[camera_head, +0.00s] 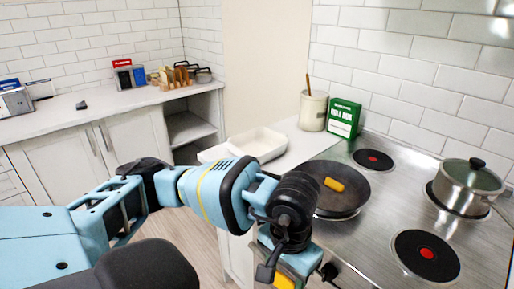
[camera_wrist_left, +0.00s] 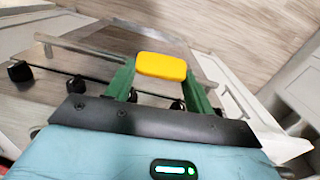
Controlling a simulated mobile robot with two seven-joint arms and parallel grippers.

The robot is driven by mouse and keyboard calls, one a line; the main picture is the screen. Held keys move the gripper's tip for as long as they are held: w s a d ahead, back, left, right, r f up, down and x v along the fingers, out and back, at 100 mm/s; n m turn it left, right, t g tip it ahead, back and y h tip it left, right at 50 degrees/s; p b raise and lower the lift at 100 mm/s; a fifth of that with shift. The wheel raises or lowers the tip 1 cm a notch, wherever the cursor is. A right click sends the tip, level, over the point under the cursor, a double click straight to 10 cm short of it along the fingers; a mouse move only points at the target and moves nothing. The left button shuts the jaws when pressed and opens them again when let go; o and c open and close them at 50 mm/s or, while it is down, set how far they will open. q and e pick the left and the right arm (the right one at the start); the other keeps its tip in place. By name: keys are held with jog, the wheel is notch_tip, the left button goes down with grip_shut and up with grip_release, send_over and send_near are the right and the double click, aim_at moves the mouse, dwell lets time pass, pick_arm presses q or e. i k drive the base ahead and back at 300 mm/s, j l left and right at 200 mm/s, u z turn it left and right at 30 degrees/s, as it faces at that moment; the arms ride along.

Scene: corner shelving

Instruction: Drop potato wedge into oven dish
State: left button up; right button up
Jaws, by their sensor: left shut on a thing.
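My left gripper (camera_wrist_left: 160,80) is shut on a yellow potato wedge (camera_wrist_left: 162,65), held between the green fingertips. In the head view the held wedge (camera_head: 284,282) shows partly at the bottom edge, below my wrist and in front of the stove. A second yellow wedge (camera_head: 334,184) lies in the dark frying pan (camera_head: 349,201) on the stove. My right gripper is out of view.
A pot with a glass lid (camera_head: 466,187) stands at the stove's right. A green box (camera_head: 343,118) and a utensil crock (camera_head: 313,110) stand behind the oven dish. Bare burners (camera_head: 425,255) flank the pot. In the wrist view, stove knobs (camera_wrist_left: 76,84) and a handle bar lie beyond the fingers.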

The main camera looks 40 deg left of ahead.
aim_at(253, 151)
jog(key=u, duration=1.6)
jog(key=i+l, duration=0.35)
jog(key=l, duration=0.2)
